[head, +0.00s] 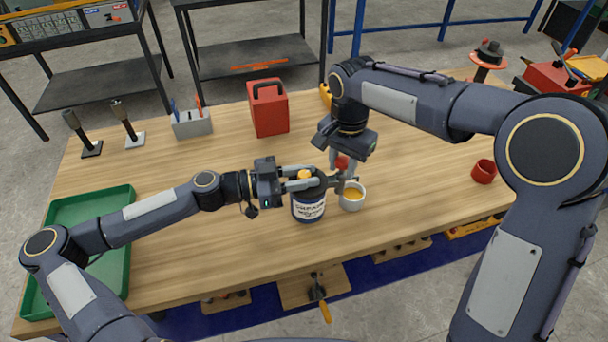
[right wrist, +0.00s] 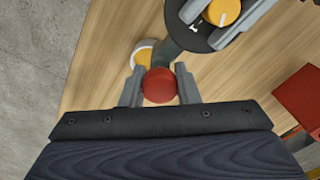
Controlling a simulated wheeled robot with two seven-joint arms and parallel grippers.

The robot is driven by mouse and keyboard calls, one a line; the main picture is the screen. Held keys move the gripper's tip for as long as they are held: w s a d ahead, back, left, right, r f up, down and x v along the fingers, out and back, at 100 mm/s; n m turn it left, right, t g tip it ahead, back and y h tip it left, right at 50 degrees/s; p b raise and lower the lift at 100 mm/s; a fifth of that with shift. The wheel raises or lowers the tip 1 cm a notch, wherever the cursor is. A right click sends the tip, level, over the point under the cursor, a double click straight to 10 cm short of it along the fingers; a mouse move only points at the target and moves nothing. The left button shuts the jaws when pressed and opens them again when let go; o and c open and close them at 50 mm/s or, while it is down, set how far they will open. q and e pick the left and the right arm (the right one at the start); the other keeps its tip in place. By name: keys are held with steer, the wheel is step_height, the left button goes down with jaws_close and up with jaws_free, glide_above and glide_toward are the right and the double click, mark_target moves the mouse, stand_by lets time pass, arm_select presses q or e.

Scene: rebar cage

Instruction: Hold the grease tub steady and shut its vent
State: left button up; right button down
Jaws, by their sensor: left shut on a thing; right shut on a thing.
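The grease tub (head: 309,207) is a dark blue pot with a white label, upright on the wooden bench. Its dark lid (right wrist: 206,40) carries a yellow-orange knob (head: 304,174) with a pale pointer line in the right wrist view (right wrist: 222,12). My left gripper (head: 304,179) reaches in from the left, its fingers on both sides of this knob. A dark spout (right wrist: 172,60) runs from the tub toward a red round knob (right wrist: 160,86). My right gripper (right wrist: 160,88) is shut on the red knob, also visible in the head view (head: 341,163). Which knob is the vent I cannot tell.
A white cup (head: 347,205) with yellow content stands right of the tub under the spout. A green tray (head: 124,194) lies at left, a red can (head: 268,108) behind, and a red cup (head: 484,172) at right. Bench space in front of the tub is clear.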

arm_select(q)
steer(key=n+t+y, duration=0.2)
steer(key=t, duration=0.1)
steer(key=n+t+y, duration=0.2)
steer(key=t, duration=0.1)
steer(key=n+t+y, duration=0.1)
steer(key=n+t, duration=0.2)
steer(key=shift+s+d+t+y, duration=0.2)
steer(key=shift+t+y, duration=0.1)
steer(key=shift+y, duration=0.1)
arm_select(e)
steer(key=shift+a, duration=0.1)
arm_select(q)
steer(key=n+t+y, duration=0.2)
steer(key=y, duration=0.1)
steer(key=shift+w+n, duration=0.1)
steer(key=shift+n, duration=0.2)
steer(key=shift+a+n+t+y, duration=0.1)
steer(key=shift+n+t+y, duration=0.4)
steer(key=shift+y, duration=0.4)
steer(key=shift+w, duration=0.1)
steer(key=o, duration=1)
steer(key=shift+a, duration=0.1)
steer(key=shift+c, duration=0.2)
steer(key=v, duration=0.7)
steer(key=shift+s, duration=0.3)
